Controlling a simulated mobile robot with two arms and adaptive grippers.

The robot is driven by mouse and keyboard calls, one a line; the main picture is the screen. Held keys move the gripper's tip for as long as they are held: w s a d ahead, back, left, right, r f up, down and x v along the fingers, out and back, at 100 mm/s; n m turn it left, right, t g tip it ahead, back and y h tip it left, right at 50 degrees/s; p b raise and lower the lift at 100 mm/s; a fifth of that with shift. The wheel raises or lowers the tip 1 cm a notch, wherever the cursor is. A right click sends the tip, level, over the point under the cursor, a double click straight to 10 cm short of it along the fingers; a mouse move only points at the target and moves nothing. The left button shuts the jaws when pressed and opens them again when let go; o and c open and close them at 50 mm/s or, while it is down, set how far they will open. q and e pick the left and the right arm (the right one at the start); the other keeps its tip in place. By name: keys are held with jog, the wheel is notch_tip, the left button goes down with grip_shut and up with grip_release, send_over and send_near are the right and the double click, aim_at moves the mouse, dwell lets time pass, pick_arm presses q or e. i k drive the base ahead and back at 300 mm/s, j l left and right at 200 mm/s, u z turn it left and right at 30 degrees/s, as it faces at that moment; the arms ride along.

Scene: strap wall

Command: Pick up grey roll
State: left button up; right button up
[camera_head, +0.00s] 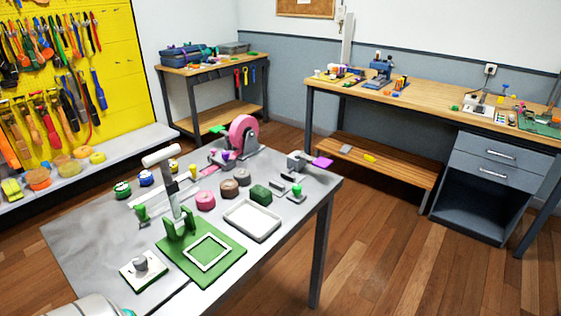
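Small rolls sit near the middle of the grey worktable (75,236). One is pink (205,201), one is brown (229,188), and one is greyish-brown (242,177). The greyish-brown one looks nearest to a grey roll, but its exact colour is hard to tell at this size. All of them rest on the tabletop, close together. Neither of my grippers shows in the head view. A pale rounded part at the bottom left edge seems to be part of my own arm.
A pink wheel dispenser (243,136) stands behind. A yellow tool wall (120,60) is left; workbenches stand at the back.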

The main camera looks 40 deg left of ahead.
aim_at(241, 174)
jog(key=i+l+u, duration=0.1)
jog(key=i+u, duration=0.4)
jog(key=i+l+u, duration=0.3)
jog(key=i+u, duration=0.15)
jog(key=i+l+u, duration=0.5)
